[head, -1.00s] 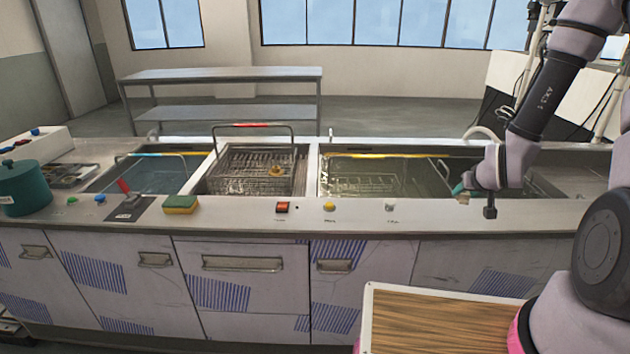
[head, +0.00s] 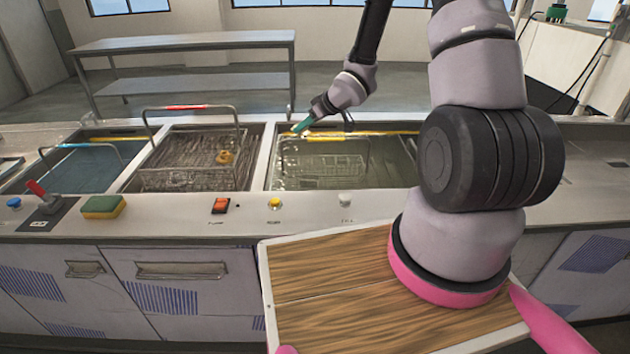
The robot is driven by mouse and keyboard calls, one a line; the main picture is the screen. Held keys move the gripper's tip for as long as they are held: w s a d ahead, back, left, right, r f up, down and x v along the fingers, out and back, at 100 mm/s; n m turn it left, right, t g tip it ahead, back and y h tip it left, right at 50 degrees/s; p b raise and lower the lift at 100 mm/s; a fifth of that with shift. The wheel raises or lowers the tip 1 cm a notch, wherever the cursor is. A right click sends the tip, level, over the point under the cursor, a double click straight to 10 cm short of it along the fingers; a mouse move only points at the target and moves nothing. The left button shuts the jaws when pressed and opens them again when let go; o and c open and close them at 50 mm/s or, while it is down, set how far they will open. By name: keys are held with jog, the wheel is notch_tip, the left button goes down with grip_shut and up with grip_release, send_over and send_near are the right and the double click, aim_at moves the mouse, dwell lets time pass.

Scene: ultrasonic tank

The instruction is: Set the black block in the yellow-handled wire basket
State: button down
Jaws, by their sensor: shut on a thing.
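The yellow-handled wire basket (head: 328,171) sits in the right-hand tank, partly under the water. Its yellow handle (head: 338,138) stands up above the rim. My gripper (head: 301,126), with green fingers, is above the left back part of this tank, near the left end of the handle. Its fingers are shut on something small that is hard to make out. The black block does not show clearly anywhere. Whether the fingertips touch the handle or are just behind it, I cannot tell.
A red-handled basket (head: 185,176) with a brass-coloured part (head: 225,157) is in the middle tank. A blue-handled basket (head: 78,147) is in the left tank. A sponge (head: 104,207), a red switch (head: 221,206) and a yellow button (head: 275,203) line the front counter edge.

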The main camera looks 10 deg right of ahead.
jog(key=shift+a+f+n+g+y, duration=0.2)
jog(key=shift+n+g+y, duration=0.1)
jog(key=shift+n+y, duration=0.3)
jog(key=shift+f+n+g, duration=0.2)
jog(key=shift+n+g, duration=0.1)
jog(key=shift+n, duration=0.4)
jog(key=shift+s+d+f+n+g+y, duration=0.35)
jog(key=shift+s+d+f+n+g, duration=0.45)
jog(key=shift+f, duration=3.35)
jog(key=shift+s+d+f+n+g+y, duration=0.3)
jog(key=shift+f+n+g, duration=0.55)
jog(key=shift+f, duration=3.25)
jog(key=shift+s+d+f+n+g+y, duration=0.5)
jog(key=shift+f+n, duration=0.65)
jog(key=shift+f, duration=3)
jog(key=shift+s+f, duration=0.15)
jog(key=shift+f, duration=0.55)
jog(key=shift+c, duration=1.8)
grip_release()
